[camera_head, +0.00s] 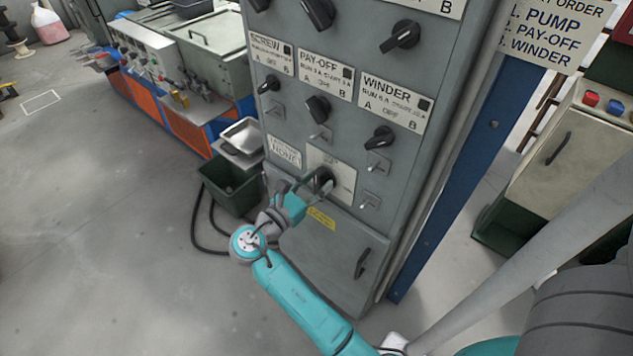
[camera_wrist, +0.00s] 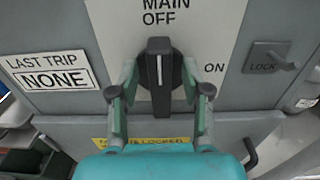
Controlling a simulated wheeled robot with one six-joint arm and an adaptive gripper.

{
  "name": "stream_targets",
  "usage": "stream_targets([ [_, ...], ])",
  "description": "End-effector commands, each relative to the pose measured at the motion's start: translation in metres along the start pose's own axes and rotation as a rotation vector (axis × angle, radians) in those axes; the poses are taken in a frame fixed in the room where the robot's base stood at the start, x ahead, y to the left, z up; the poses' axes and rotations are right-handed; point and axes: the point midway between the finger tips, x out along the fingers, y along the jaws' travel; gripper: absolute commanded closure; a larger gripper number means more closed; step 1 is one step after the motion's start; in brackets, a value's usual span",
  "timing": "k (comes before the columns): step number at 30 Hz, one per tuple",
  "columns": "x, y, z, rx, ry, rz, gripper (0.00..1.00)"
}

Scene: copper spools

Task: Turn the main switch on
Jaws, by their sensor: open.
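The main switch (camera_wrist: 160,75) is a black rotary knob on a pale plate (camera_wrist: 212,22) marked MAIN, OFF above and ON to the right. Its white pointer line stands upright, toward OFF. In the head view the switch (camera_head: 324,176) is low on the grey cabinet, partly hidden by my gripper. My gripper (camera_wrist: 157,92) is open, with one finger on each side of the knob. Gaps show between the fingers and the knob's handle, and I cannot tell whether either finger touches it. In the head view my gripper (camera_head: 315,187) is right at the switch plate.
A LOCK lever (camera_wrist: 275,60) sticks out right of the switch. A LAST TRIP NONE label (camera_wrist: 52,73) is to the left. Several other knobs, such as the WINDER knob (camera_head: 380,138), sit above. A green bin (camera_head: 232,187) stands left of the cabinet.

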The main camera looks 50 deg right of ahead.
Motion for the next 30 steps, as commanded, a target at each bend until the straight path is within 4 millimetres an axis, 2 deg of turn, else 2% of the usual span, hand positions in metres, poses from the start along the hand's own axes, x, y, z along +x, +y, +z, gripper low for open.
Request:
stream_targets([
  [9,0.0024,-0.0001,-0.0002,0.000,0.000,0.000,0.52],
  [15,0.0023,-0.0001,-0.0002,0.000,0.000,0.000,1.00],
  [23,0.0023,-0.0002,-0.0002,0.008,0.000,0.000,1.00],
  [30,0.0023,-0.0014,-0.0002,0.088,0.000,0.000,1.00],
])
